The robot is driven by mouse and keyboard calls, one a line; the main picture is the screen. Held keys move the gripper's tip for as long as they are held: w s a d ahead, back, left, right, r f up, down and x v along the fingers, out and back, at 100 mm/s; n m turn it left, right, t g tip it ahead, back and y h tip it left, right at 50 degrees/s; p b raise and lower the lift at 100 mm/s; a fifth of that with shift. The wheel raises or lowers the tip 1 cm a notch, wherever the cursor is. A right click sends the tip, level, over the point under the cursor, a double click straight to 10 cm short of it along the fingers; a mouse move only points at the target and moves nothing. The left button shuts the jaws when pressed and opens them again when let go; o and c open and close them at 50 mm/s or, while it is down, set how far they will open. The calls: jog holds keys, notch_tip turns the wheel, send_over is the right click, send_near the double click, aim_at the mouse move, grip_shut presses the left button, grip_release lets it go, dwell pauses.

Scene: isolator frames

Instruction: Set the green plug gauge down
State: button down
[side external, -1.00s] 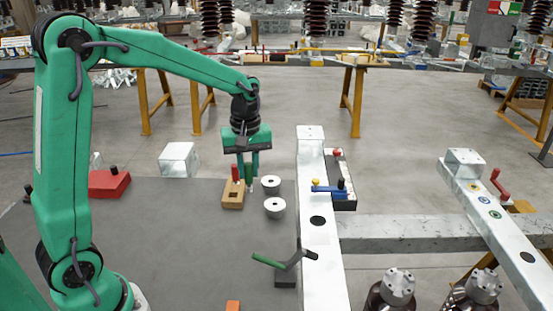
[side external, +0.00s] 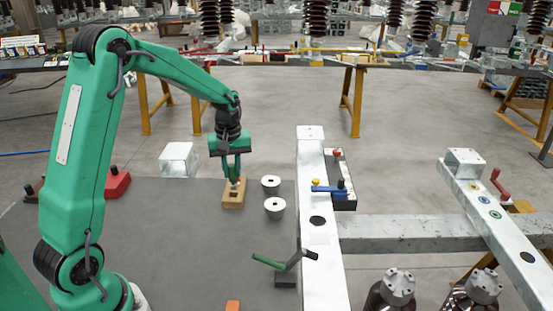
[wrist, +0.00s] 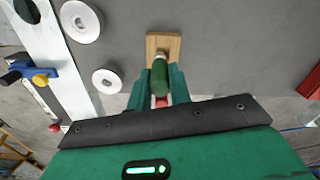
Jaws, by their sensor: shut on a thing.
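The green plug gauge (wrist: 159,76) is held between the two fingers of my gripper (wrist: 160,84). In the side external view my gripper (side external: 231,174) is over the wooden block (side external: 233,197), and the green gauge is largely hidden by the fingers. The wooden block also shows in the wrist view (wrist: 158,38), just beyond the gauge's tip. I cannot tell whether the tip is in the block or above it. A small red piece (wrist: 161,102) shows behind the green gauge, between the fingers.
Two round white pieces with dark centre holes (side external: 271,182) (side external: 275,213) stand right of the block. A long pale beam (side external: 313,260) with a blue lever (side external: 328,189) lies further right. A green-handled lever (side external: 268,261) stands near the front. The grey mat (side external: 170,240) is clear left of the block.

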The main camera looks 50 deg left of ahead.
aim_at(232, 179)
jog(key=shift+w+a+f, duration=0.1)
jog(key=shift+a+f, duration=0.2)
jog(key=shift+a, duration=0.2)
jog(key=shift+f, duration=2)
jog(key=c, duration=1.3)
grip_release()
jog(key=shift+f, duration=0.15)
notch_tip(232, 179, up, 12)
jog(key=shift+r, duration=0.2)
